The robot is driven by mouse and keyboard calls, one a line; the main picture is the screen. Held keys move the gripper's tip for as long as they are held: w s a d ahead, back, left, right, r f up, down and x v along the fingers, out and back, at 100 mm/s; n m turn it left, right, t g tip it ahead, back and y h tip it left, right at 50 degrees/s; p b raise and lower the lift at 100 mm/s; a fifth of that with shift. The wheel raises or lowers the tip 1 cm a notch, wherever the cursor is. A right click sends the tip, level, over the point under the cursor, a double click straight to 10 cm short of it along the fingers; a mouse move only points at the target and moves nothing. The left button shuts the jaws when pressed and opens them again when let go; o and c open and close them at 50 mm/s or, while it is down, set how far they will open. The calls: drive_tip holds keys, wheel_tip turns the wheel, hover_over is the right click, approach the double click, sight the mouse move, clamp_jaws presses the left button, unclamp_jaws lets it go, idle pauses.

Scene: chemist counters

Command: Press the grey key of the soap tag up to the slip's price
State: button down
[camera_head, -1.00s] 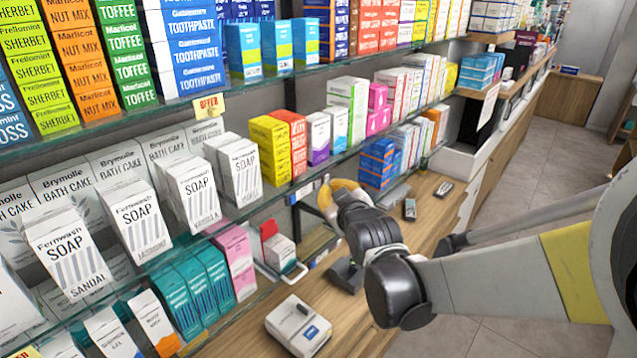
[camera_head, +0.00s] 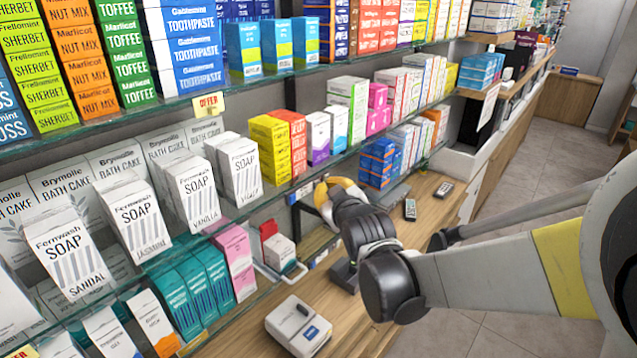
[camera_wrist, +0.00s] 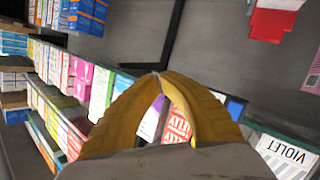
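White Fernwash soap boxes stand on the middle glass shelf at the left: Sandal (camera_head: 68,255), Jasmine (camera_head: 138,223), Vanilla (camera_head: 195,195) and Violet (camera_head: 240,168). The Violet box also shows at the lower right of the wrist view (camera_wrist: 288,155). My gripper (camera_head: 320,187) is at the shelf's front edge, right of the Violet box. In the wrist view its yellow fingers (camera_wrist: 158,74) meet at the tips with nothing visible between them. A small tag (camera_head: 303,191) hangs at the shelf edge beside the fingers; its digits are too small to read. I cannot make out a grey key or the price slip.
Red (camera_head: 298,140) and yellow boxes (camera_head: 270,145) stand just behind my gripper. A white device (camera_head: 298,326) lies on the wooden counter below. A yellow offer tag (camera_head: 208,104) hangs on the upper shelf. Dark handsets lie farther back on the counter.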

drive_tip(key=shift+w+a, duration=0.2)
drive_tip(key=shift+a, duration=0.05)
idle(0.3)
idle(0.4)
drive_tip(key=shift+s+d, duration=0.6)
drive_tip(key=shift+d, duration=0.1)
drive_tip(key=s+d, duration=0.1)
drive_tip(key=d, duration=0.1)
drive_tip(key=s+d, duration=0.2)
drive_tip(key=shift+f, duration=0.1)
idle(0.7)
